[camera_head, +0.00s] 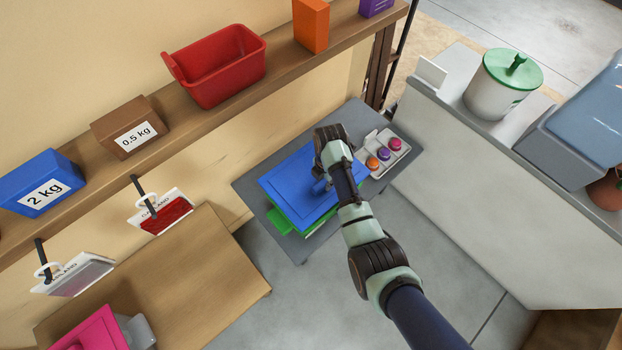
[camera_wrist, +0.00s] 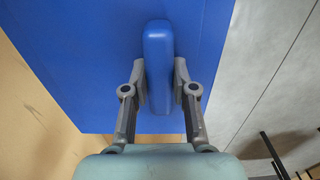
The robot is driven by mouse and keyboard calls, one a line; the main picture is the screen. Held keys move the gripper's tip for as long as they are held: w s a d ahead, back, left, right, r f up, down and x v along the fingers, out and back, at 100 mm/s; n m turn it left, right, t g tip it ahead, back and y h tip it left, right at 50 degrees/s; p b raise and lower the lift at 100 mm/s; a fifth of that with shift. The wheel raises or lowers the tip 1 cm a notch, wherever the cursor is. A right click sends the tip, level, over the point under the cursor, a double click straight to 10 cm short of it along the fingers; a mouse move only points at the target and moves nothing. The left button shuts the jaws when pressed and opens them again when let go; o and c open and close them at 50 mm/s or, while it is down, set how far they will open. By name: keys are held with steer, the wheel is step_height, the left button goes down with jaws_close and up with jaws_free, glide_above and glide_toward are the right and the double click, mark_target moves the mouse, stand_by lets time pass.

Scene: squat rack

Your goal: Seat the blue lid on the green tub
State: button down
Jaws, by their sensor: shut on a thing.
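The blue lid (camera_head: 302,188) is a flat rectangle over the green tub (camera_head: 283,222) on the grey table. In the head view the tub's green handle and front edge show beneath the lid at the lower left and front; the rest of the tub is hidden. I cannot tell whether the lid touches the tub's rim all round. My gripper (camera_head: 322,184) is shut on the lid's raised blue handle. In the wrist view my gripper (camera_wrist: 160,85) has one finger on each side of the handle (camera_wrist: 158,60), with the lid (camera_wrist: 90,50) filling the upper left.
The grey table (camera_head: 250,186) also bears a white tray (camera_head: 408,150) with several coloured round pieces, right of the lid. A wooden shelf (camera_head: 185,92) runs behind at the wall. A white counter (camera_head: 440,105) stands at the right. A wooden bench (camera_head: 185,275) stands at the lower left.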

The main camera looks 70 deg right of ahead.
steer(key=shift+r+p, duration=0.2)
steer(key=shift+p, duration=0.15)
steer(key=shift+d+f+b, duration=0.1)
steer(key=shift+f+b, duration=1.15)
steer(key=shift+f, duration=0.9)
steer(key=shift+f+b, duration=0.35)
steer(key=shift+f, duration=1.15)
stand_by(2.5)
steer(key=c, duration=0.8)
jaws_free()
steer(key=shift+c, duration=0.2)
step_height(320, 180, up, 12)
steer(key=shift+r, duration=0.1)
